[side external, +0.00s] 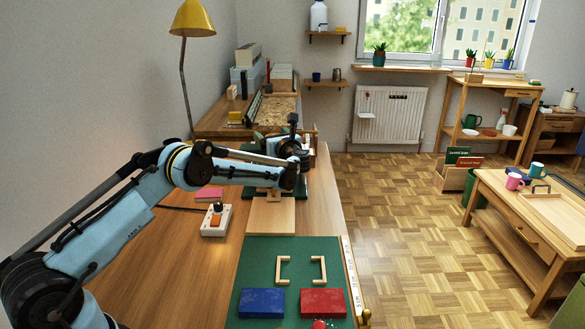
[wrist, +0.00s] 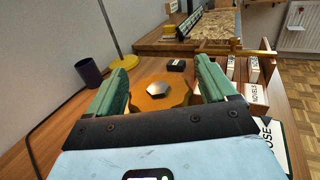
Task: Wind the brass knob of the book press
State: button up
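The brass knob (wrist: 158,96) shows in the wrist view as a faceted orange-gold disc with a silver hex nut at its middle. My gripper (wrist: 164,70) has its two green fingers wide apart, one on each side of the knob. I cannot tell whether either finger touches it. In the side view my arm's end is over the book press, and a pale wooden board (side external: 270,216) shows just in front of it. The arm hides the knob and fingertips there.
A green mat (side external: 290,258) in front holds a blue book (side external: 262,302), a red book (side external: 323,302) and wooden brackets. A yellow lamp (side external: 192,18) and a dark cup (wrist: 89,71) stand behind.

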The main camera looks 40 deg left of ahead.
jog(key=v, duration=1.2)
jog(key=s+a+m+t+h, duration=0.45)
jog(key=m+t+h, duration=0.25)
jog(key=t, duration=0.2)
jog(key=x, duration=1.1)
jog(key=shift+f, duration=0.35)
